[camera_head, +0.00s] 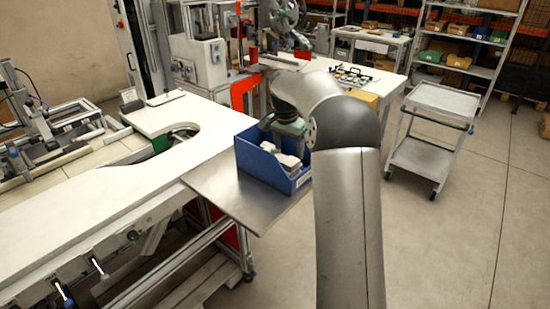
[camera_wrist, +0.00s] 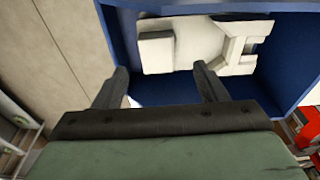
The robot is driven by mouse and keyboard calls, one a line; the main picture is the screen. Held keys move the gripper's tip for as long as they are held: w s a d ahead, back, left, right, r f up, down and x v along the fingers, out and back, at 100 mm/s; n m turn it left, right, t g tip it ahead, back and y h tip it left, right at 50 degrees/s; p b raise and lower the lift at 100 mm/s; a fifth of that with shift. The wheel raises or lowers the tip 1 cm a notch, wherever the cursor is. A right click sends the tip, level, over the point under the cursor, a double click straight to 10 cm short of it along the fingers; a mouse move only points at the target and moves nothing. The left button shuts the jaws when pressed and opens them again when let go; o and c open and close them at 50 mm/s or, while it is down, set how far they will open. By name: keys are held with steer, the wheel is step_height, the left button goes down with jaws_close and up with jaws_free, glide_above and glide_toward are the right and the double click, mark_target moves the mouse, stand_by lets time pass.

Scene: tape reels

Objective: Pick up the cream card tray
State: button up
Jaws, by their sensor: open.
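Cream-white pieces (camera_head: 288,160) lie in a blue bin (camera_head: 302,184) in the head view; I cannot tell for sure which of them is the cream card tray. In the wrist view a cream, blocky shape (camera_wrist: 185,45) lies on the floor of the blue bin (camera_wrist: 122,38), just beyond the fingertips. My gripper (camera_wrist: 160,78) is open, with its two dark fingers apart and reaching into the bin. No object is held between them. In the head view my arm hides most of the gripper and part of the bin.
The bin stands on a grey metal plate (camera_head: 225,192) beside a white worktop (camera_head: 120,190) with a curved cut-out. A grey cart (camera_head: 428,125) stands at the right. A table (camera_head: 350,75) with small parts is behind my arm.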

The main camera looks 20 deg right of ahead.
mark_target(290, 161)
steer(key=f, duration=0.1)
steer(key=f+p, duration=0.1)
steer(key=f, duration=0.3)
steer(key=shift+d, duration=0.3)
steer(key=c, duration=1.2)
